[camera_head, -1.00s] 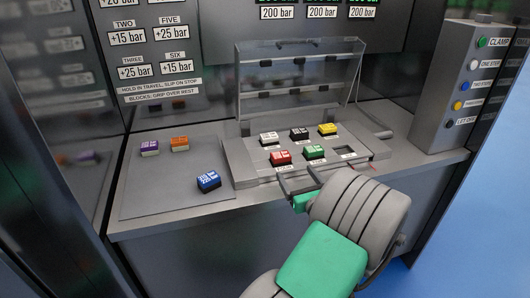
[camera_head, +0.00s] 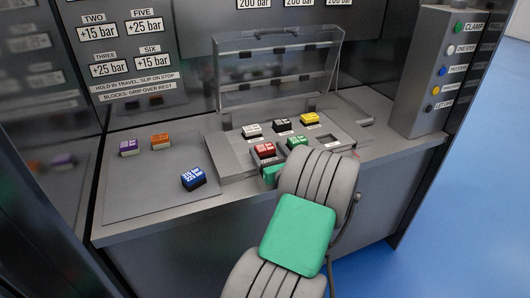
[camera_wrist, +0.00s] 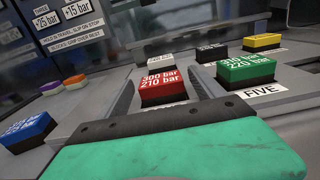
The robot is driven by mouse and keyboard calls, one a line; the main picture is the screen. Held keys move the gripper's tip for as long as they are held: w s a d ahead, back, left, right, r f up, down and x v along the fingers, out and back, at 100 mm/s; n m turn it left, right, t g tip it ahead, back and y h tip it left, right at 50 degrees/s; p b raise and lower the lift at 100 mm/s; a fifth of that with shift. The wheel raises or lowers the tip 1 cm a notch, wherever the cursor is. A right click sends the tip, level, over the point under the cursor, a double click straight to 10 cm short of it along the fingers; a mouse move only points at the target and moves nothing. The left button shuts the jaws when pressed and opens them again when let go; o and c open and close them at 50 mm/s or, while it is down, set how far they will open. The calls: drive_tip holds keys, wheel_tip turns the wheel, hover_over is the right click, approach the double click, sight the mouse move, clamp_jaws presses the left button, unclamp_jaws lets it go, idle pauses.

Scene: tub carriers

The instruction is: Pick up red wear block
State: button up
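The red wear block (camera_head: 264,150) sits in the front left place of the grey holder (camera_head: 235,171), and shows in the wrist view (camera_wrist: 163,86) with the label "300 bar 210 bar". My gripper (camera_wrist: 160,82) is open, with one finger on each side of the red block in the wrist view. Gaps show between block and fingers, so I see no grip on it. In the head view my arm hides most of the fingers; only the green gripper body (camera_head: 272,174) shows just in front of the red block.
A green block (camera_head: 297,141) sits close right of the red one. White (camera_head: 252,131), black (camera_head: 283,125) and yellow (camera_head: 310,119) blocks stand behind, under a raised clear cover (camera_head: 280,70). Blue (camera_head: 193,179), orange (camera_head: 160,141) and purple (camera_head: 129,147) blocks lie on the left mat.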

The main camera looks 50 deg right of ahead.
drive_tip(key=c, duration=1.4)
drive_tip(key=shift+o, duration=0.2)
